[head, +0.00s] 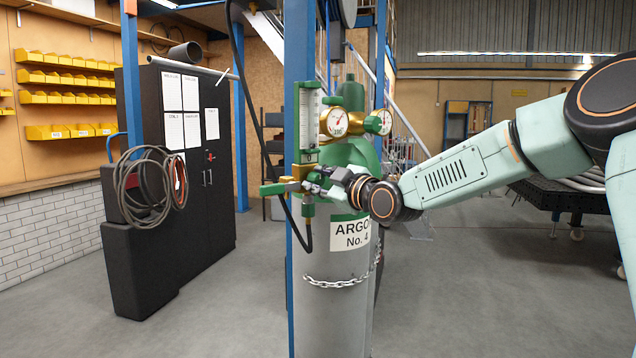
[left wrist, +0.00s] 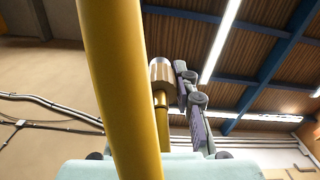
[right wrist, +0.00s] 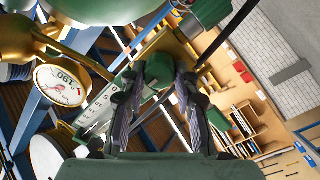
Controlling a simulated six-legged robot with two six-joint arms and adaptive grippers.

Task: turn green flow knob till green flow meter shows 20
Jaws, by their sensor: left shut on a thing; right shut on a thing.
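The green flow meter (head: 309,122), an upright clear tube with a scale, stands on the brass regulator of the argon cylinder; its reading is too small to make out. My left gripper (left wrist: 188,100) is outside the head view. It is shut beside a yellow bar (left wrist: 118,90) that hides part of it; its exact grip is unclear.
The argon cylinder (head: 333,285) has a chain (head: 340,283) around it and stands against a blue post (head: 298,50). Dial gauges (head: 337,122) sit close above my right gripper. A black hose hangs in front. A dark cabinet (head: 215,165) stands left; the floor between is clear.

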